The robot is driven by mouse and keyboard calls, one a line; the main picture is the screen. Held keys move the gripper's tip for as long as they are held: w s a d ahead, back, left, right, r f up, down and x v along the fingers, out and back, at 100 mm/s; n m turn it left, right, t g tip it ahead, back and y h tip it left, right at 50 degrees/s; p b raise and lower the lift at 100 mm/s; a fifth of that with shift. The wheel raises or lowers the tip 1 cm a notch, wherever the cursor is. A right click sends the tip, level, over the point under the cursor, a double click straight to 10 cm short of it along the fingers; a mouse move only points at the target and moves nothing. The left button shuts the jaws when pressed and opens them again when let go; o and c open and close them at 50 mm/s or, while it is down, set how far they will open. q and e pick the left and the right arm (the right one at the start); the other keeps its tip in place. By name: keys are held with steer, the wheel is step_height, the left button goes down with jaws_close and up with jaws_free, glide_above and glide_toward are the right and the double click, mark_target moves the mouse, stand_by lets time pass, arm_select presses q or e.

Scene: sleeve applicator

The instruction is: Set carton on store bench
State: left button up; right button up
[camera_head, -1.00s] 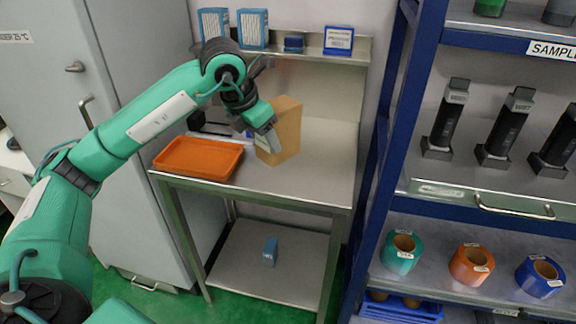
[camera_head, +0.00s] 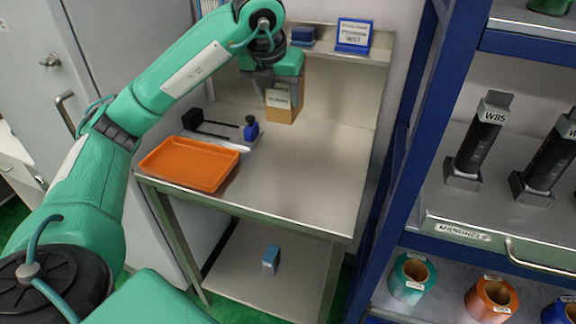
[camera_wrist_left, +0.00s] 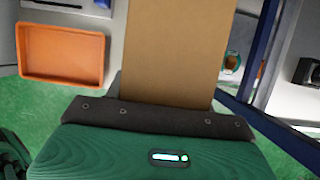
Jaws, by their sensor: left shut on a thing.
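A tan carton (camera_head: 284,108) with a white label is held by my left gripper (camera_head: 277,84) above the back of the steel bench (camera_head: 300,170). The jaws are shut on the carton's upper part. Its lower end looks close to the bench top, but I cannot tell if it touches. In the left wrist view the carton (camera_wrist_left: 176,50) extends out from the dark gripper edge, and its far end is out of frame. My right gripper is not in view.
An orange tray (camera_head: 190,163) sits at the bench's front left, with a blue bottle (camera_head: 251,129) behind it. A back ledge carries a blue-framed sign (camera_head: 354,34). A blue-framed shelf rack (camera_head: 420,120) stands close on the right. The bench's middle and right are bare.

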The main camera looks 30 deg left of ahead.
mark_target(278, 112)
arm_select(q)
steer(key=f, duration=0.3)
steer(key=shift+s+f, duration=0.1)
steer(key=shift+s, duration=0.25)
step_height(278, 112, down, 15)
steer(key=shift+w+f+p, duration=0.1)
steer(key=shift+w+p, duration=0.05)
steer(key=shift+p, duration=0.2)
steer(key=shift+f, duration=0.25)
steer(key=o, duration=1.2)
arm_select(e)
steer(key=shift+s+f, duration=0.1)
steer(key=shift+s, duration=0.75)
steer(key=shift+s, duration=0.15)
